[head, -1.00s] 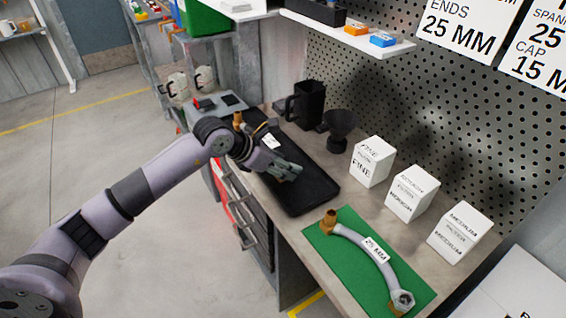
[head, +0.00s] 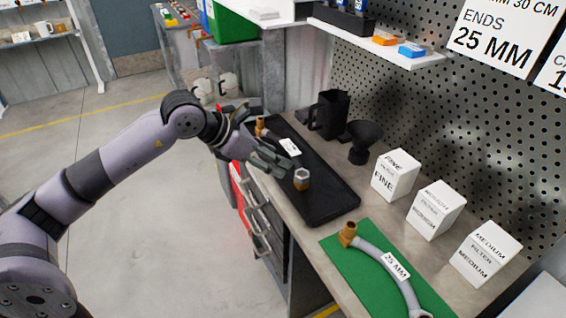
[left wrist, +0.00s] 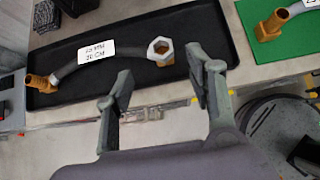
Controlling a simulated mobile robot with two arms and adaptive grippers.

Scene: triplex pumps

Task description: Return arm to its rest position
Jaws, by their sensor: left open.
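My left arm comes in from the left in the head view. Its gripper (head: 272,162) is open and empty, at the near-left edge of the black tray (head: 328,203). In the left wrist view the two fingers (left wrist: 160,82) stand apart with nothing between them. A dark hose lies in the tray (left wrist: 205,28), with a "25 MM 30 CM" label (left wrist: 96,52), a brass elbow (left wrist: 40,83) at one end and a hex nut (left wrist: 161,50) at the other. In the head view the gripper hides part of this hose. My right gripper is not in view.
A grey "25 MM" hose (head: 375,252) lies on a green mat (head: 347,273). Several white filter boxes (head: 396,176) stand along the pegboard. A black jug (head: 327,113) and a funnel (head: 363,140) stand behind the tray. The floor (head: 130,240) left of the bench is clear.

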